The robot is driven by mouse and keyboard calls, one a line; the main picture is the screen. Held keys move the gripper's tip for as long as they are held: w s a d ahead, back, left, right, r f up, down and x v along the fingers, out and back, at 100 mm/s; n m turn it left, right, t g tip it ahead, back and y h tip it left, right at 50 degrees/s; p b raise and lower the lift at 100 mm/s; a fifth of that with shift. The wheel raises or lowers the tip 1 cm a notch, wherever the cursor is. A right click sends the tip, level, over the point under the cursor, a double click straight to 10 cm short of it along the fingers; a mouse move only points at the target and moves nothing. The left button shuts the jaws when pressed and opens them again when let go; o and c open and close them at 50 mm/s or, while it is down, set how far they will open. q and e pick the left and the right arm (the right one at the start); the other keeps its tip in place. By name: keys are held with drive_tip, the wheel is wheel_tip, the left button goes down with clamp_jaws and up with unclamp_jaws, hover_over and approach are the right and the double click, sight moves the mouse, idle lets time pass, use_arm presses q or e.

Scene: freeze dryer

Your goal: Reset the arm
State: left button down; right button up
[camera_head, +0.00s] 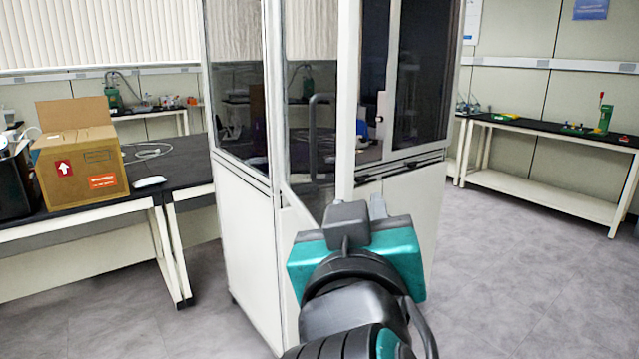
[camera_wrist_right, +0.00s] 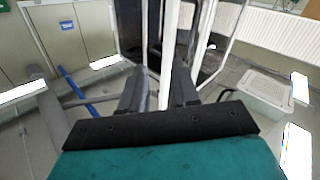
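The tall white freeze dryer cabinet (camera_head: 402,190) with dark glass panels stands in the middle of the head view. Its vertical dark handle (camera_head: 312,135) shows on the front panel; I cannot tell whether that door is ajar. My right arm, teal and black, reaches up from the bottom centre. Its gripper (camera_head: 362,212) is in front of the cabinet's lower part and hides some of it. In the right wrist view the two dark fingers of the gripper (camera_wrist_right: 158,95) are apart with nothing held between them. A white cabinet post shows behind the gap. My left gripper is not in view.
A black-topped bench (camera_head: 180,160) on the left holds a cardboard box (camera_head: 80,165) and a white mouse-like object (camera_head: 150,182). Another bench (camera_head: 545,130) stands at the right wall. Grey floor (camera_head: 490,270) is clear right of the cabinet.

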drive_tip(key=w+d+f+n+h, duration=0.2)
drive_tip(key=d+f+h, duration=0.15)
drive_tip(key=d, duration=0.55)
drive_tip(key=w+d+f+n+h, duration=0.1)
drive_tip(key=w+d+f+h, duration=0.2)
drive_tip(key=d, duration=0.6)
wheel_tip(320, 180, down, 24)
drive_tip(key=s+n+g+y, duration=0.2)
drive_tip(key=n+g+y, duration=0.25)
drive_tip(key=y, duration=0.35)
drive_tip(key=s+d+f+g+y, duration=0.1)
drive_tip(key=s+d+f+g, duration=0.15)
drive_tip(key=s+f, duration=0.45)
drive_tip(key=s+d+f+g+y, duration=0.1)
drive_tip(key=s+d+f+y, duration=0.15)
drive_tip(key=s+f, duration=0.45)
drive_tip(key=a+f+m+t, duration=0.1)
drive_tip(key=a+m, duration=0.5)
drive_tip(key=a, duration=0.3)
drive_tip(key=shift+w+a+f, duration=0.15)
drive_tip(key=shift+w+f, duration=0.05)
drive_tip(key=shift+f, duration=0.15)
